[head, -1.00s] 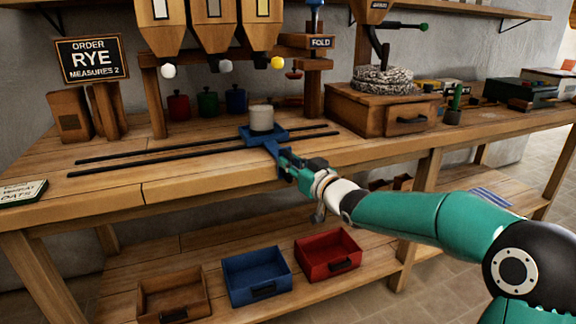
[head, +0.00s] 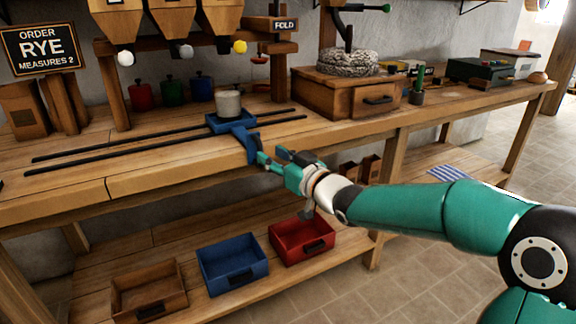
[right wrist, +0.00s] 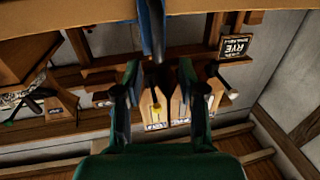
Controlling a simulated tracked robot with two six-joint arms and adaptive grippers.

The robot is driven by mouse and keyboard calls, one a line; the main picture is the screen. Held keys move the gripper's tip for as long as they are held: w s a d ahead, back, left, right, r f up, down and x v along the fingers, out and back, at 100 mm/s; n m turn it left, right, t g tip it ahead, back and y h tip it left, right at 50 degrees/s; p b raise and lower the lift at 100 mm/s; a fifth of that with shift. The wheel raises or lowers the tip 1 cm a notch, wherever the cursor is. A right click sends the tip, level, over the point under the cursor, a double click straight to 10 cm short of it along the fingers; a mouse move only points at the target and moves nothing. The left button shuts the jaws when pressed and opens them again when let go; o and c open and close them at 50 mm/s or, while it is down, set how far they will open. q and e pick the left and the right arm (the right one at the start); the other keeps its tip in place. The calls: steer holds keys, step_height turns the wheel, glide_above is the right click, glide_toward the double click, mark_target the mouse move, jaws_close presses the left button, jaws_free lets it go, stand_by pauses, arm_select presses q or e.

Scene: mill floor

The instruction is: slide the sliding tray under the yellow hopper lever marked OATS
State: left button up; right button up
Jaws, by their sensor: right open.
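The blue sliding tray (head: 213,124) sits on two dark rails (head: 100,158) and carries a pale cup (head: 229,103). Its blue handle (head: 249,148) hangs over the bench's front edge and also shows at the top of the right wrist view (right wrist: 152,28). The yellow lever knob (head: 240,47) is the rightmost of three, above and slightly right of the cup; I cannot read OATS on its hopper. My right gripper (head: 271,157) is open just right of the handle; its spread fingers show in the right wrist view (right wrist: 160,88). My left gripper is out of view.
A white knob (head: 125,58) and a grey knob (head: 186,51) hang left of the yellow one. A sign (head: 40,48) reads ORDER RYE, MEASURES 2. Jars stand behind the rails. Blue (head: 232,270), red (head: 301,242) and brown bins sit on the shelf below.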

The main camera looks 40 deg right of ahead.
steer(key=s, duration=0.5)
steer(key=shift+s+d, duration=0.15)
steer(key=shift+s, duration=0.15)
